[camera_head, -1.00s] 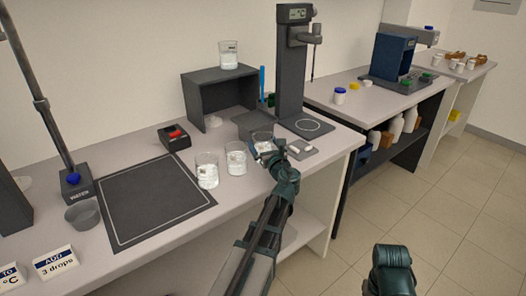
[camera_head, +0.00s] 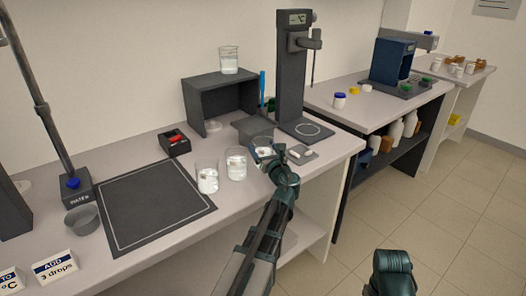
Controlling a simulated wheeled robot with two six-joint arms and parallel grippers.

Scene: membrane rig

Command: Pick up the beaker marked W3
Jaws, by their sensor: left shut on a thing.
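My left gripper (camera_head: 264,152) is at the right part of the near bench. It is shut on a clear glass beaker (camera_head: 262,142), which is partly hidden by the jaws. Two more clear beakers stand to its left on the bench: one close by (camera_head: 236,164) and one further left (camera_head: 207,178). Another beaker (camera_head: 229,60) stands on top of the dark open box (camera_head: 188,100). I cannot read a W3 mark on any beaker. My right gripper is not in view; only a part of my right arm shows at the bottom.
A tall dark stand (camera_head: 291,75) rises behind the gripper. A small grey plate with white pieces (camera_head: 301,154) lies to its right. A black box with a red item (camera_head: 175,142) and a dark mat (camera_head: 152,202) lie to the left. The mat is clear.

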